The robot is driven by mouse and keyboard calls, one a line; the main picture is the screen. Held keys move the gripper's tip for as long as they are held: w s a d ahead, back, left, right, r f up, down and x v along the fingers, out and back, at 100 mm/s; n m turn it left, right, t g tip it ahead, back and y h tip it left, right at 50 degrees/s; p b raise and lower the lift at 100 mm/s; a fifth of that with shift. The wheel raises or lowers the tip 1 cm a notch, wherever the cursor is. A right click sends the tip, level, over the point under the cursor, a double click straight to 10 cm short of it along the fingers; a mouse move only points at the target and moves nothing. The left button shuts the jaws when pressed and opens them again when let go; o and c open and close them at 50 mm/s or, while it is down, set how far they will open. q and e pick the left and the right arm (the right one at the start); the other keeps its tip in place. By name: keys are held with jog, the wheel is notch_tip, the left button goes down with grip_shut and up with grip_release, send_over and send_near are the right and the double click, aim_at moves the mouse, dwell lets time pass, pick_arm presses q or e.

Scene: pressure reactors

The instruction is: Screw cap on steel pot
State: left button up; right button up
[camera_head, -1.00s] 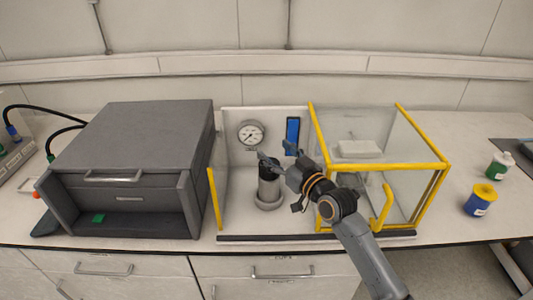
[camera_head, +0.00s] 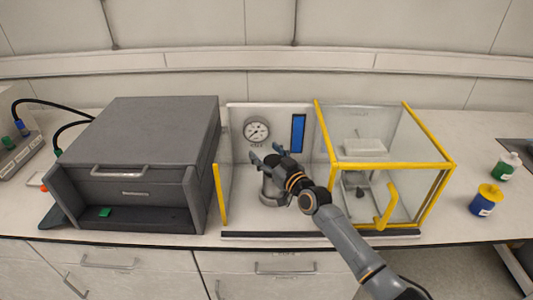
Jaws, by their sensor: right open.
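The steel pot (camera_head: 269,190) stands upright in a ring-shaped holder on the bench, in front of the pressure gauge panel. My right gripper (camera_head: 264,152) is open, its fingers spread at the level of the pot's top and pointing left. The gripper hides the upper part of the pot, so I cannot see the cap or whether the fingers touch it. My left gripper is not in view.
A grey cabinet (camera_head: 150,130) stands close on the left. A yellow-framed clear enclosure (camera_head: 387,165) with a yellow handle stands on the right. A pressure gauge (camera_head: 256,131) and a blue strip (camera_head: 298,133) are on the back panel.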

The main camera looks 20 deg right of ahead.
grip_shut()
jog(key=shift+w+a+f, duration=0.1)
dwell(0.6)
jog(key=c, duration=1)
grip_release()
grip_shut()
jog(key=o, duration=1.3)
grip_release()
jog(key=shift+c, duration=0.2)
